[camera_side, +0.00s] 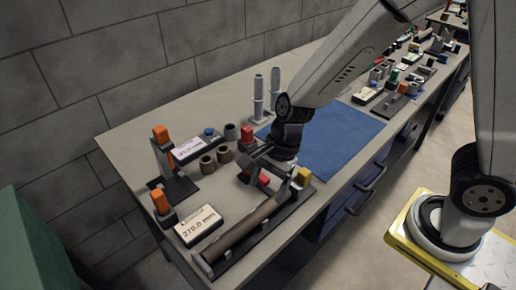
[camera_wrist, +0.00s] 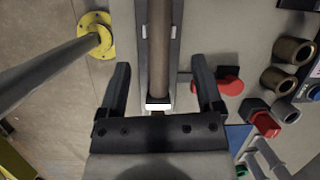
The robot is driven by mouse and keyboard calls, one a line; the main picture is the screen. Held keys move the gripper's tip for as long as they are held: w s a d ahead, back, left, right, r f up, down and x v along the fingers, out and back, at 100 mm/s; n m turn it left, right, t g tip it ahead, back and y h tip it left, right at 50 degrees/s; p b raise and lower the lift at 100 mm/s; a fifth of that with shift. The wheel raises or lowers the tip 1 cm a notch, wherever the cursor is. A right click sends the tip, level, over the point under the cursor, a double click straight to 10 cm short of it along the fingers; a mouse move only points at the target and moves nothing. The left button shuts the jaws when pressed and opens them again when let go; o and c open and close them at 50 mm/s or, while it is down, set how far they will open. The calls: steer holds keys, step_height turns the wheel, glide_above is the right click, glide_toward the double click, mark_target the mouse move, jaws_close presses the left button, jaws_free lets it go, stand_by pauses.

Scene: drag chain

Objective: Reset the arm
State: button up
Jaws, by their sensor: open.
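My gripper (camera_side: 266,171) is low over the near part of the bench in the side view. In the wrist view my gripper (camera_wrist: 160,72) is open, with one finger on each side of a long brown bar (camera_wrist: 159,35). Neither finger appears to touch the bar, and nothing is held. The brown bar also shows in the side view (camera_side: 247,228), lying in a dark narrow fixture (camera_side: 222,262) along the bench's front edge. My gripper is over the bar's right end, partly hiding it. A white-faced part (camera_wrist: 158,104) shows at the bar's end.
A yellow block (camera_side: 304,174) and a red part (camera_side: 264,180) are close to my gripper. Orange-topped stands (camera_side: 160,134), a 270.8 mm display (camera_side: 199,225), brown rings (camera_side: 208,163) and grey posts (camera_side: 258,98) stand around. The blue mat (camera_side: 335,135) has clear room.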

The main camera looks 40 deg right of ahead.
steer(key=d+n, duration=0.2)
steer(key=d+n+h, duration=0.1)
steer(key=d+n, duration=0.1)
steer(key=s+d+r+n+t, duration=0.1)
steer(key=d+n, duration=0.1)
steer(key=shift+d+h, duration=0.4)
steer(key=s+d+r+n+t+h, duration=0.1)
steer(key=s+d+n+h, duration=0.1)
steer(key=d+n, duration=0.6)
steer(key=shift+s+r+n, duration=0.15)
steer(key=shift+r+n, duration=0.1)
steer(key=shift+n, duration=0.85)
